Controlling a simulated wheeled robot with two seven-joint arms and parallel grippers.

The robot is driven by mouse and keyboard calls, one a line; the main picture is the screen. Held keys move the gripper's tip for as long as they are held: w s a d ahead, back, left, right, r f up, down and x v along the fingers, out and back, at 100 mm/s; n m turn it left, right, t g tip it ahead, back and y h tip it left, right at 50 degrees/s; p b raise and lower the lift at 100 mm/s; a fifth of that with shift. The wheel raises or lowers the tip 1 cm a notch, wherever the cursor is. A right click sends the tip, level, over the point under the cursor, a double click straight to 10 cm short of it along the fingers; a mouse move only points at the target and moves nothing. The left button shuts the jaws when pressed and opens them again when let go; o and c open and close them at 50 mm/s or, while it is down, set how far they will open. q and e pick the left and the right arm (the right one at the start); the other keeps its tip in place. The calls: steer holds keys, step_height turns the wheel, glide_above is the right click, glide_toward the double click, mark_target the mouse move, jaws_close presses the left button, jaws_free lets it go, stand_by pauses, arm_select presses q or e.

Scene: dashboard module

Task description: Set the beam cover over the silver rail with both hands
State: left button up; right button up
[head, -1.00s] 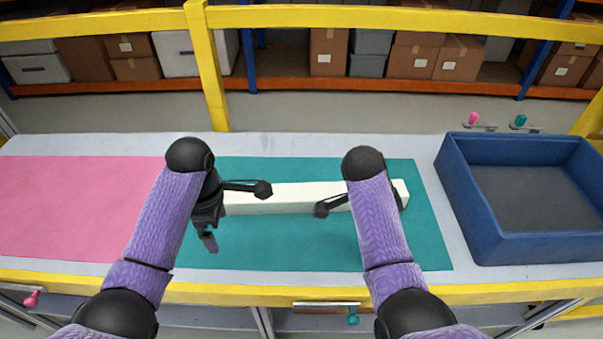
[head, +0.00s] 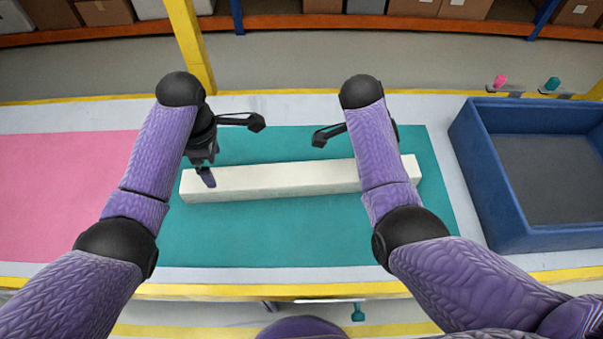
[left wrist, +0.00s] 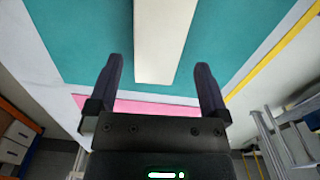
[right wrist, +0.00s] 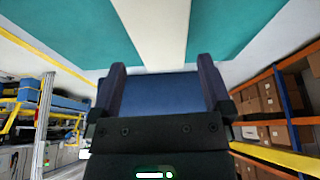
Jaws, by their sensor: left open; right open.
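The beam cover (head: 290,181), a long cream-white bar, lies lengthwise on the teal mat (head: 300,235) in the head view. Its length also shows in the left wrist view (left wrist: 164,40) and the right wrist view (right wrist: 155,35). My left gripper (head: 231,150) is open and empty above the cover's left end; its fingers (left wrist: 159,63) appear either side of the cover's line. My right gripper (right wrist: 161,62) is open and empty near the cover's right part, partly hidden by my forearm in the head view. No silver rail can be made out; anything beneath the cover is hidden.
A blue bin (head: 477,165) stands right of the mat. A pink mat (head: 60,195) lies to the left. A yellow post (head: 190,45) rises behind the table, with shelved boxes beyond. Bare teal mat lies in front of the cover.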

mark_target(219, 179)
arm_select(q)
step_height(219, 179, down, 7)
steer(key=shift+f, duration=0.1)
arm_select(e)
steer(key=x, duration=0.7)
steer(key=shift+d+f, duration=0.1)
arm_select(q)
steer(key=c, duration=1.3)
arm_select(e)
steer(key=c, duration=1.3)
